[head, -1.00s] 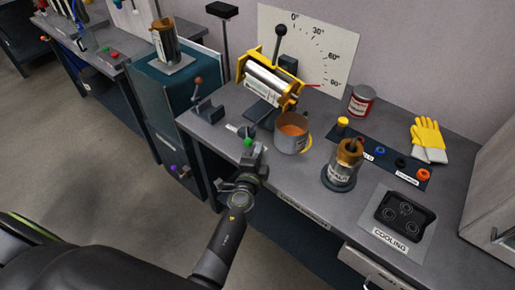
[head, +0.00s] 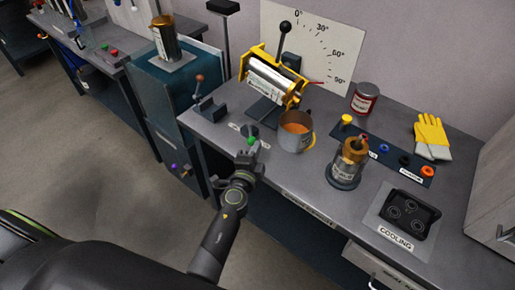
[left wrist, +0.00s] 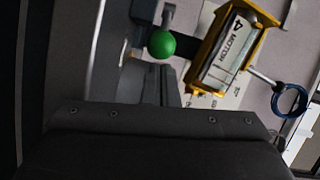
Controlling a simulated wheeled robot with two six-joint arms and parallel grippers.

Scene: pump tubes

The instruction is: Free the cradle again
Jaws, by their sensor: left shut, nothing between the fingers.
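The yellow cradle (head: 258,72) stands at the back of the bench, tilted, with a silver cylinder (head: 272,85) in it. In the left wrist view the cylinder (left wrist: 229,50) is labelled "MOTOR" with a 4 and still lies between the yellow cradle ends (left wrist: 201,47). A green ball knob (head: 251,140) is at the bench's front edge; it shows large in the left wrist view (left wrist: 161,44). My left gripper (head: 255,150) is shut and empty, close to the green knob; whether it touches the knob cannot be told. My right gripper is not in view.
A grey mug (head: 298,138) of orange contents stands right of the knob. A brass-topped cylinder (head: 346,166), a red-labelled can (head: 364,98), yellow gloves (head: 431,137) and a black cooling tray (head: 408,214) stand farther right. A knobbed lever (head: 198,88) stands left.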

